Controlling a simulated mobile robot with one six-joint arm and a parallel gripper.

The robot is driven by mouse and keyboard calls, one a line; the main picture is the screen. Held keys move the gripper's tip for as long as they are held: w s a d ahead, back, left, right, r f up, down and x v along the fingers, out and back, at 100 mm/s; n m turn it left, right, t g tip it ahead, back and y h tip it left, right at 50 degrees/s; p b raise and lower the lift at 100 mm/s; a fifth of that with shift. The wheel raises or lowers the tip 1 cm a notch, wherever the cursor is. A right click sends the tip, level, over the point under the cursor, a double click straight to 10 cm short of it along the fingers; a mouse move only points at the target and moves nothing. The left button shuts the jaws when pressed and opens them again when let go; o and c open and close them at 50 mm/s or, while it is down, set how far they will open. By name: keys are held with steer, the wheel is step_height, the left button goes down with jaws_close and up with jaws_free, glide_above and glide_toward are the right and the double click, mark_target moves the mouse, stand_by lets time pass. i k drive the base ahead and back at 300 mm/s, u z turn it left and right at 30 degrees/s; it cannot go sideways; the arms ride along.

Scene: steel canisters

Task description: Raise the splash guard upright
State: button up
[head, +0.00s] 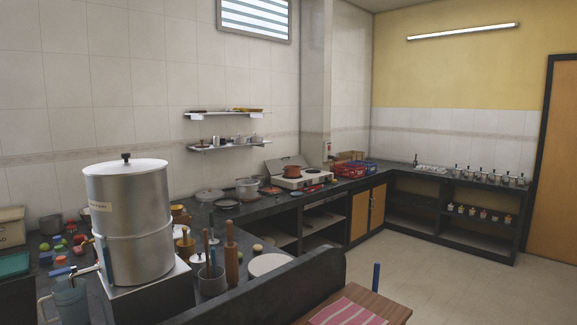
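A white two-burner stove (302,182) stands on the dark counter along the back wall, towards the corner. A grey panel (284,163) shows at its rear edge, against the tiled wall. It looks like the splash guard, and it appears to be up at an angle; its exact tilt is too small to tell. A reddish-brown pot (291,171) sits on the stove in front of the panel and hides part of it. My gripper is not in view.
A large steel canister (131,220) stands in the left foreground, near a rolling pin (231,258). A pale pot (247,188) is left of the stove; red and blue crates (353,169) are right. A wooden table (386,300) is in front. The floor at right is clear.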

mark_target(275, 166)
steer(key=u, duration=1.75)
steer(key=k, duration=0.1)
steer(key=z, duration=2.95)
steer(key=i, duration=3.75)
steer(key=z, duration=0.05)
